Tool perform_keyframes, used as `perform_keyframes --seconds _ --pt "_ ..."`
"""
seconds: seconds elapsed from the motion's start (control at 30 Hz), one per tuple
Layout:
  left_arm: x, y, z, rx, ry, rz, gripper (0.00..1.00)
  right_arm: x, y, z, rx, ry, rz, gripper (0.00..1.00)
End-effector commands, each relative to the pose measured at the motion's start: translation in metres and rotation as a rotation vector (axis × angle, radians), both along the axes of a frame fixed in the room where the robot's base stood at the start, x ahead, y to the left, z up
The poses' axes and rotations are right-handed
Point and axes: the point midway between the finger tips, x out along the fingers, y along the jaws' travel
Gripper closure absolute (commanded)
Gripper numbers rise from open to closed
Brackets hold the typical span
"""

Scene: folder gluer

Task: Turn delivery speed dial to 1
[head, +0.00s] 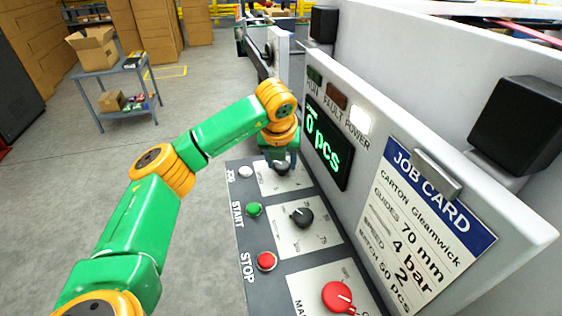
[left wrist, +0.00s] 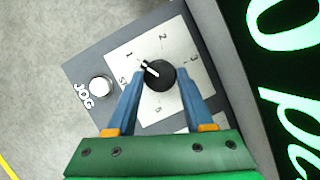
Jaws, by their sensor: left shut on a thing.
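The delivery speed dial (left wrist: 160,77) is a black round knob with a white pointer line, on a pale plate numbered around it. In the left wrist view its pointer aims up-left, in line with the printed 1. My left gripper (left wrist: 160,74) has its two blue fingers on either side of the knob and is shut on it. In the head view my left gripper (head: 282,163) is at the far end of the control panel and mostly covers this dial. My right gripper is not in view.
A white JOG button (left wrist: 101,88) sits beside the dial. Nearer on the panel are a green START button (head: 254,209), a red STOP button (head: 266,261), another black dial (head: 301,217) and a red knob (head: 338,297). The display (head: 326,144) reads 0 pcs and stands close to the gripper.

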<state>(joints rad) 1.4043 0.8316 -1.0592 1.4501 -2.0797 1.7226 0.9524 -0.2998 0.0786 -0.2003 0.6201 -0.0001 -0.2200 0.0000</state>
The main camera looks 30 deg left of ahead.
Motion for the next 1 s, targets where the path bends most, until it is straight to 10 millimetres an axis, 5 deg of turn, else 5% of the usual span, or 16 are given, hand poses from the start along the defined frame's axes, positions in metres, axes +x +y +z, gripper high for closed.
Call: perform_keyframes --seconds 0.37,0.4,0.5,0.8,1.0 --pt "0.0 0.0 0.0 0.0 -0.001 0.005 1.0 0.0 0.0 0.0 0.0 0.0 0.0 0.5" --pt "0.0 0.0 0.0 0.0 -0.001 0.005 0.43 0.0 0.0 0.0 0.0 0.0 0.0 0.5" --pt "0.0 0.0 0.0 0.0 0.0 0.005 0.2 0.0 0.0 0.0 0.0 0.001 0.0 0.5" --pt "-0.001 0.0 0.002 0.0 -0.001 0.004 0.2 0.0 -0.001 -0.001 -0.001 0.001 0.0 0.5" --pt "-0.013 -0.008 0.036 0.0 -0.005 0.002 0.2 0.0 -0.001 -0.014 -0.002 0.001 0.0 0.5"
